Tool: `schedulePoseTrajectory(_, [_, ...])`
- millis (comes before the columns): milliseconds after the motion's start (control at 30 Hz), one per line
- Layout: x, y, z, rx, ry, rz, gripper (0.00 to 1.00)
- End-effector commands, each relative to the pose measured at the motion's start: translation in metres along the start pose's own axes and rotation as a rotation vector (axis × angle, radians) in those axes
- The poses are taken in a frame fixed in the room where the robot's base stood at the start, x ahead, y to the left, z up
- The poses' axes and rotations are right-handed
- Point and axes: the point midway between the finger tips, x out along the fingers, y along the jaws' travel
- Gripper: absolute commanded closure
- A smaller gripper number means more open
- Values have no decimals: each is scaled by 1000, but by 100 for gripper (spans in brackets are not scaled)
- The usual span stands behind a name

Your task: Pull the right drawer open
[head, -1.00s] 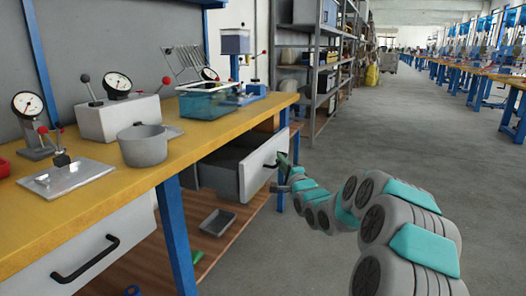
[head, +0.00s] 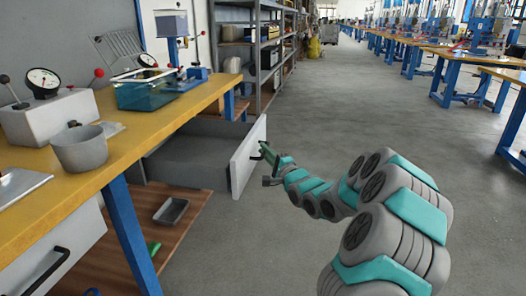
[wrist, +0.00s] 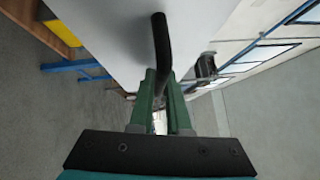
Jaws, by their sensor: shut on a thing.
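The right drawer (head: 243,163) has a white front and grey sides and stands well out from under the yellow workbench (head: 130,148). My gripper (head: 264,158) is at the drawer's front, shut on its black handle. In the wrist view the green fingers (wrist: 161,84) close around the lower part of the dark handle (wrist: 160,40), in front of the white drawer front (wrist: 115,30). The drawer's grey inside (head: 190,158) looks empty where it shows. The left drawer (head: 55,245) is flush under the bench, with its own black handle.
A small grey tray (head: 171,210) and a green item lie on the brown lower shelf (head: 190,225). A pot (head: 80,150), gauges and a teal tank (head: 150,90) stand on the bench. A blue leg (head: 133,235) is left of the drawer. Open grey floor (head: 330,110) lies to the right.

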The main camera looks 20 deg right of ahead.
Motion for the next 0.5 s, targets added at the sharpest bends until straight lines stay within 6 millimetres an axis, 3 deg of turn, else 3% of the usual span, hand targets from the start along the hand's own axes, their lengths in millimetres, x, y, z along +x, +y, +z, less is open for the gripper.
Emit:
schedulePoseTrajectory(67, [0,0,-2,1,4,0,100])
schedulePoseTrajectory(100, [0,0,-2,1,4,-1,82])
schedulePoseTrajectory(333, [0,0,-1,1,3,0,56])
schedulePoseTrajectory(500, [0,0,-1,0,2,0,55])
